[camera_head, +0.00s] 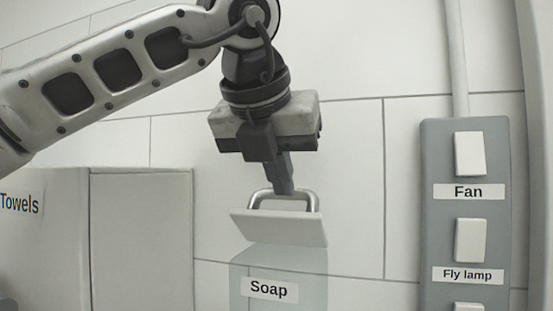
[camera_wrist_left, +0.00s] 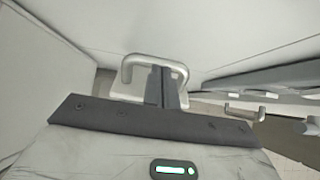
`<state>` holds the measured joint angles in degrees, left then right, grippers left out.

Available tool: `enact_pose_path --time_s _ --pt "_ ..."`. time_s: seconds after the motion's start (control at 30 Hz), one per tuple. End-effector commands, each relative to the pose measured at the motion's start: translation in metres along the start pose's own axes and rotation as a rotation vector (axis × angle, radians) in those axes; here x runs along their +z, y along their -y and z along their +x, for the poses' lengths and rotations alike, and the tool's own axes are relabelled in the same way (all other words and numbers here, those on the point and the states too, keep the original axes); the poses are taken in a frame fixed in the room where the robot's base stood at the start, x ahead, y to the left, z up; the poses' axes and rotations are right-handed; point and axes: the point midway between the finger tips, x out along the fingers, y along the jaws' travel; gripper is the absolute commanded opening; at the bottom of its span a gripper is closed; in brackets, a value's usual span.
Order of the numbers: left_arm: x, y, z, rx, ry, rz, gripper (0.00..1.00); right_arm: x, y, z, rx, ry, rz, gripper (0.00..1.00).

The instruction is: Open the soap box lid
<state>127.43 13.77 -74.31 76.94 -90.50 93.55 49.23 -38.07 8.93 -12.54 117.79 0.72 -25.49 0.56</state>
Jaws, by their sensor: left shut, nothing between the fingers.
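The soap box (camera_head: 283,272) is a pale translucent box labelled "Soap" at the bottom middle of the head view. Its light grey lid (camera_head: 278,228) sits at the top of the box and looks tilted, its broad face towards me. A metal loop handle (camera_head: 312,197) stands on the lid; it also shows in the left wrist view (camera_wrist_left: 150,58). My left gripper (camera_head: 285,189) points down from above. Its fingers are shut together at the handle's loop, with nothing gripped between them. Whether the fingertips touch the lid cannot be told. My right gripper is out of view.
A "Towels" box (camera_head: 140,235) stands to the left. On the right is a grey switch panel (camera_head: 436,160) with a "Fan" switch (camera_head: 469,154) and a "Fly lamp" switch (camera_head: 470,240). The white tiled wall (camera_head: 354,180) lies behind, bare between the soap box and the panel.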

Motion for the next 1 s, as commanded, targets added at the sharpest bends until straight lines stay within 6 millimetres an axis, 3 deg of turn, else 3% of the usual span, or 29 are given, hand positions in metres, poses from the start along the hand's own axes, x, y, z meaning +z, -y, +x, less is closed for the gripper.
enact_pose_path --time_s 0.3,1.0 --pt "0.015 0.001 0.007 0.000 0.001 -0.001 0.00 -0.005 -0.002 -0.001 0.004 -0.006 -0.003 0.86" --pt "0.019 0.002 0.009 0.000 0.002 0.000 0.00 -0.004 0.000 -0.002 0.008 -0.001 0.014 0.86"
